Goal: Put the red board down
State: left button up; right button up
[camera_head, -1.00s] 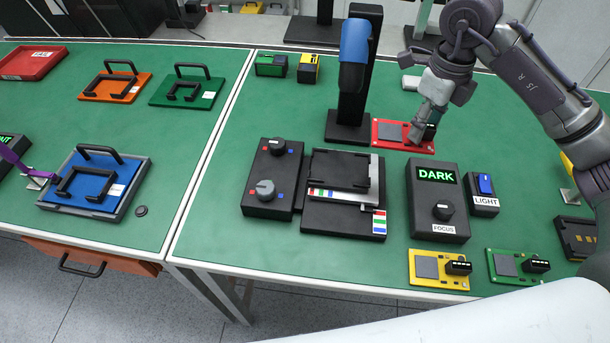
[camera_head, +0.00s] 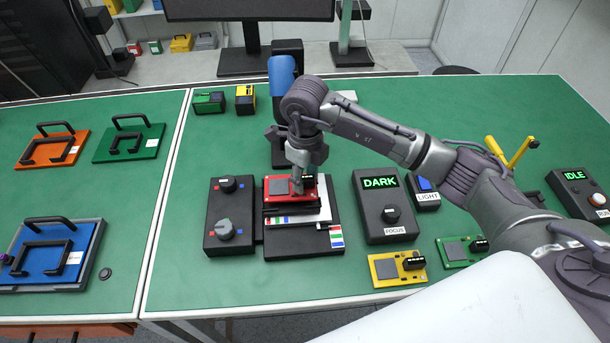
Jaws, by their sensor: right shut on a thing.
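The red board (camera_head: 276,188) is over the back part of the black stage (camera_head: 285,247) of the microscope-like device, below its blue-topped column (camera_head: 283,72). My right gripper (camera_head: 298,183) comes down from above and is shut on the board near its black connector. The board looks about level. I cannot tell whether it touches the stage or hangs just above it. The gripper's wrist hides part of the column.
A black knob box (camera_head: 229,205) stands left of the stage. The box reading DARK (camera_head: 385,212) and the LIGHT switch (camera_head: 424,195) stand to the right. A yellow board (camera_head: 396,268) and a green board (camera_head: 460,250) lie near the front edge.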

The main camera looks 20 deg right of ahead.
jog(key=shift+f, duration=0.7)
pick_arm(q)
jog(key=shift+d+r, duration=0.25)
jog(key=shift+d, duration=0.15)
pick_arm(e)
jog(key=shift+f, duration=0.1)
jog(key=shift+f, duration=0.15)
jog(key=o, duration=1.2)
pick_arm(q)
jog(key=shift+f, duration=0.1)
